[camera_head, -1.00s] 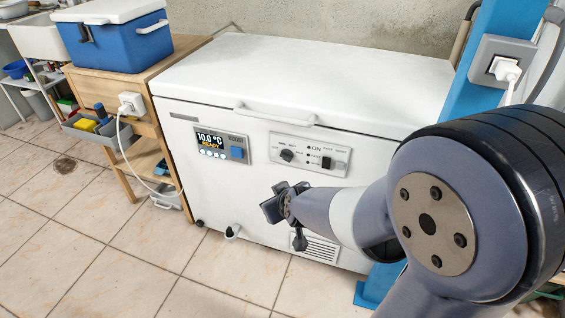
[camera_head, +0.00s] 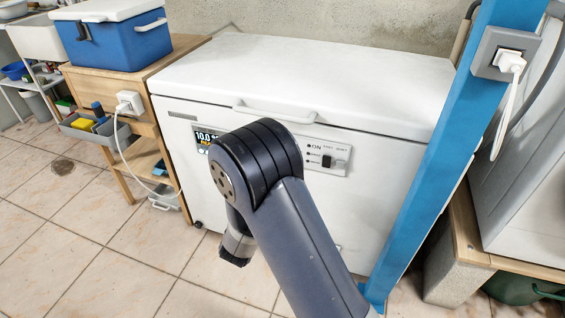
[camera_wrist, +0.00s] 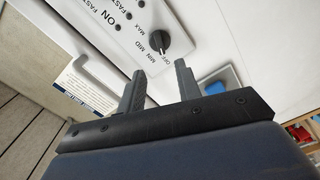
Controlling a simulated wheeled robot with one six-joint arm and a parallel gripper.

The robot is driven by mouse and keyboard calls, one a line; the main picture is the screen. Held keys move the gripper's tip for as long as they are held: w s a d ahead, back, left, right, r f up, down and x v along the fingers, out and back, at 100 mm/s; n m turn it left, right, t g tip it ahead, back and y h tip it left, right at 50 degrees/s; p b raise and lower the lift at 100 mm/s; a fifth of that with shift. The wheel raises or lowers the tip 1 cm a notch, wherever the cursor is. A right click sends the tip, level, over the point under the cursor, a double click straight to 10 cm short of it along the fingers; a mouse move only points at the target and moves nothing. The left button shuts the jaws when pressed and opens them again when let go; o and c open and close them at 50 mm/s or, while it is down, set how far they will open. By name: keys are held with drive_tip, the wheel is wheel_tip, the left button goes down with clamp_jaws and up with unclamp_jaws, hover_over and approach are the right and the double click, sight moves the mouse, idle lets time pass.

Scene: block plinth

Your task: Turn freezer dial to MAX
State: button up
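The white chest freezer (camera_head: 310,75) stands with its lid shut. In the head view my arm covers the dial and much of the display (camera_head: 203,137). In the wrist view the black dial (camera_wrist: 157,43) sits on the control panel (camera_wrist: 120,28), ringed by the marks OFF, MIN, MID and MAX. I cannot surely tell which mark it points to. My gripper (camera_wrist: 159,68) is open and empty. Its two fingers are apart, with the dial showing just beyond the gap, not clasped. In the head view the gripper is hidden behind my arm.
A blue cooler (camera_head: 115,38) stands on a wooden cabinet (camera_head: 150,75) at left. A blue post (camera_head: 432,150) with a socket (camera_head: 505,58) stands right of the freezer. The tiled floor (camera_head: 90,225) at front left is clear.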

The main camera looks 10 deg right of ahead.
drive_tip(key=b+x, duration=0.2)
drive_tip(key=x, duration=0.8)
drive_tip(key=shift+w, duration=0.25)
drive_tip(key=shift+d, duration=0.15)
clamp_jaws()
